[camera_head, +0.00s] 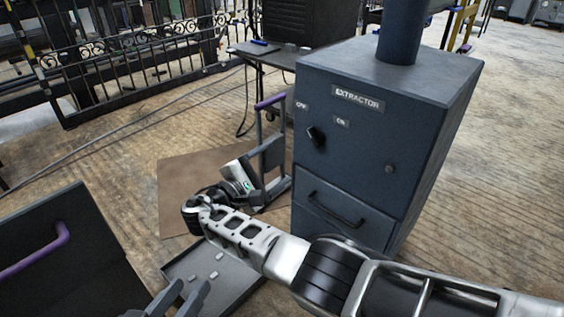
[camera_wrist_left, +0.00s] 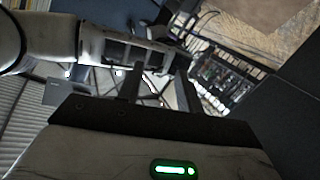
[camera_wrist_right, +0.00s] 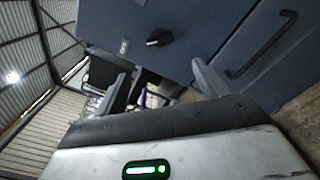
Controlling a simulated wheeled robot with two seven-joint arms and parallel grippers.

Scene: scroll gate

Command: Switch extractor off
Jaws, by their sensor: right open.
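The extractor (camera_head: 375,150) is a dark blue cabinet with a pipe on top. Its black knob (camera_head: 316,136) sits on the front below the OFF label (camera_head: 301,105), with the ON label (camera_head: 342,122) to the upper right. The knob's upper end leans to the upper left, towards the OFF side. In the right wrist view the knob (camera_wrist_right: 158,37) lies ahead, between the directions of the two fingers. My right gripper (camera_head: 268,172) is open and empty, left of the cabinet, apart from the knob. My left gripper (camera_head: 180,302) is open and empty at the bottom edge.
A drawer with a black handle (camera_head: 337,208) is below the knob. A grey tray (camera_head: 222,273) with small pieces lies under my right arm. A dark panel with a purple handle (camera_head: 38,252) stands at the left. A table (camera_head: 262,56) stands behind.

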